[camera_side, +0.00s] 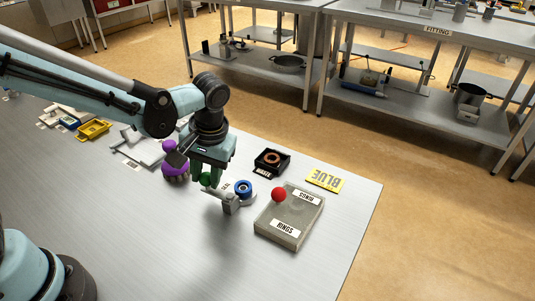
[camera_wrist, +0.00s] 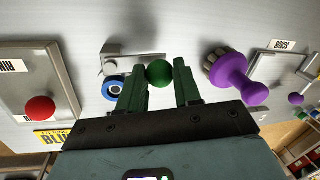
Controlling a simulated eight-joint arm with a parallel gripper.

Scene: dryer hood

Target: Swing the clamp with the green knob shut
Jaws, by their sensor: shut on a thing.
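The green knob (camera_side: 206,179) sits at the end of a grey clamp (camera_side: 232,205) on the metal table. My gripper (camera_wrist: 160,70) has green fingers, one on each side of the green knob (camera_wrist: 158,72), and is shut on it. In the wrist view the clamp's grey body (camera_wrist: 128,50) lies up and left of the knob. A blue ring (camera_side: 243,187) is beside the clamp; it also shows in the wrist view (camera_wrist: 115,90), partly behind my left finger. My fingers are partly hidden in the side view.
A purple-knobbed brush (camera_wrist: 230,80) is close on the other side. A black tray (camera_side: 272,161) and a yellow BLUE sign (camera_side: 325,179) lie behind. The front table is clear.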

